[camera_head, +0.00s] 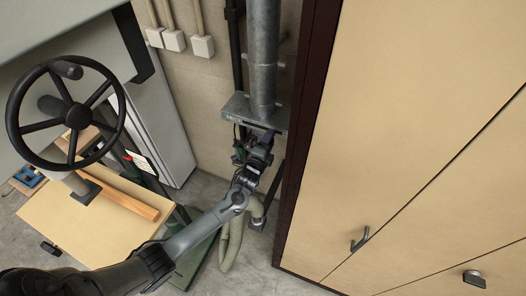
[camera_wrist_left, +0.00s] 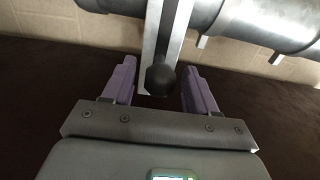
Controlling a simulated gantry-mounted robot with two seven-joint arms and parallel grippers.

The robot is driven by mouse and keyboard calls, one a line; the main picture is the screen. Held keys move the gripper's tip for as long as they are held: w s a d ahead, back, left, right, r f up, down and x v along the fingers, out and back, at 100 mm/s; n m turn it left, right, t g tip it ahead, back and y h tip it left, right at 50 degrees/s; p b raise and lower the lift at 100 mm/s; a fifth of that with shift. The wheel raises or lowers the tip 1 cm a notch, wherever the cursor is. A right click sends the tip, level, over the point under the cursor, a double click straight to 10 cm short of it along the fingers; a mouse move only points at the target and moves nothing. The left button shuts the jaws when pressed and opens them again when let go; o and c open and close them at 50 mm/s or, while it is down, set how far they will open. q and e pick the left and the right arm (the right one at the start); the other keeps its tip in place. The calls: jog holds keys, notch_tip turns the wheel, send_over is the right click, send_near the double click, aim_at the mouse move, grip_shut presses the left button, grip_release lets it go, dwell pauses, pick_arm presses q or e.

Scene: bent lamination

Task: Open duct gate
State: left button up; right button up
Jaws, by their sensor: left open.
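A grey metal duct (camera_head: 264,60) runs down the wall in the head view, with a flat metal gate (camera_head: 250,112) across it. In the left wrist view the duct (camera_wrist_left: 240,20) lies across the top, and a metal gate strip (camera_wrist_left: 166,35) ends in a dark round knob (camera_wrist_left: 160,79). My left gripper (camera_head: 262,140) is at the gate in the head view. In the left wrist view my left gripper (camera_wrist_left: 159,85) is open, its two purple fingers on either side of the knob with gaps. My right gripper is not in view.
A large beige cabinet (camera_head: 400,120) with a dark edge stands close on the right. A black handwheel (camera_head: 66,114) and a workbench (camera_head: 80,225) are on the left. A flexible hose (camera_head: 232,240) hangs below the gripper. Grey floor (camera_head: 265,278) shows at the bottom.

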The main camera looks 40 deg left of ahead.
pick_arm(q)
jog(key=v, duration=1)
jog(key=shift+b, duration=0.3)
jog(key=shift+s, duration=0.1)
jog(key=s+d+r+n+g+h+p, duration=0.1)
jog(key=s+d+n+g+p, duration=0.3)
jog(key=s, duration=0.6)
jog(key=s+d+r+n+g+h+p, duration=0.2)
jog(key=s+d+r+n+g+p, duration=0.1)
jog(key=s, duration=0.6)
jog(key=s+d+r+n+g+h+p, duration=0.1)
jog(key=s+d+r+n+g+p, duration=0.3)
jog(key=s, duration=0.6)
jog(key=d+n+g, duration=0.2)
jog(key=d, duration=0.1)
jog(key=shift+s+g+h+p, duration=0.3)
jog(key=shift+g+h, duration=0.1)
jog(key=shift+r, duration=0.1)
